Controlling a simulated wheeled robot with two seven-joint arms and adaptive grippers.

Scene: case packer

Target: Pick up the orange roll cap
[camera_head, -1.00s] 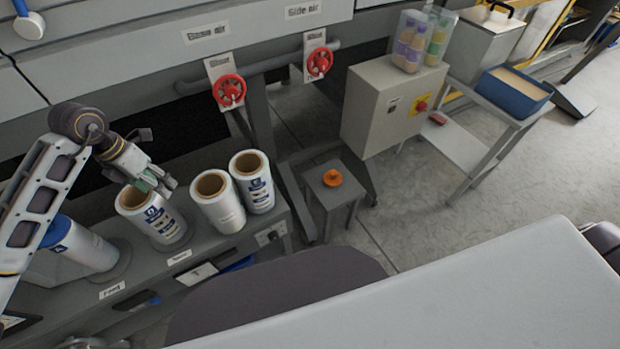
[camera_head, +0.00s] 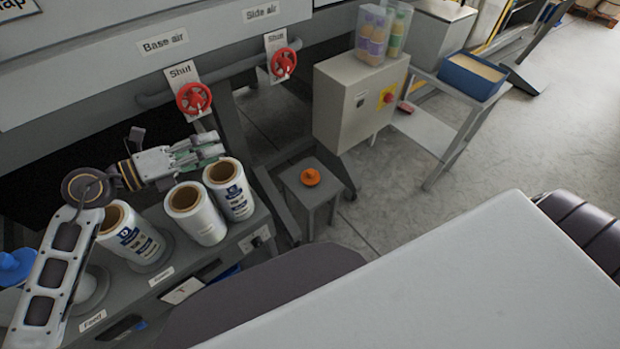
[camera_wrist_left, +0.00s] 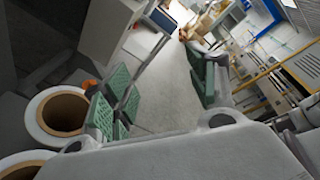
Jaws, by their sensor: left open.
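The orange roll cap (camera_head: 310,177) rests on a small grey stool (camera_head: 312,198) to the right of the film rolls. In the left wrist view a small bit of the orange cap (camera_wrist_left: 91,86) shows at the left, mostly hidden behind a gripper finger. My left gripper (camera_head: 210,149) is open and empty, above and behind the white film rolls, to the left of the cap and apart from it. Its green-padded fingers (camera_wrist_left: 165,95) are spread in the left wrist view. My right gripper does not show.
White film rolls (camera_head: 198,216) stand upright on a grey bench (camera_head: 205,262), close below my left gripper. Red valve wheels (camera_head: 194,98) hang on a pipe behind. A grey control box (camera_head: 350,105) stands behind the stool. Open floor lies right of the stool.

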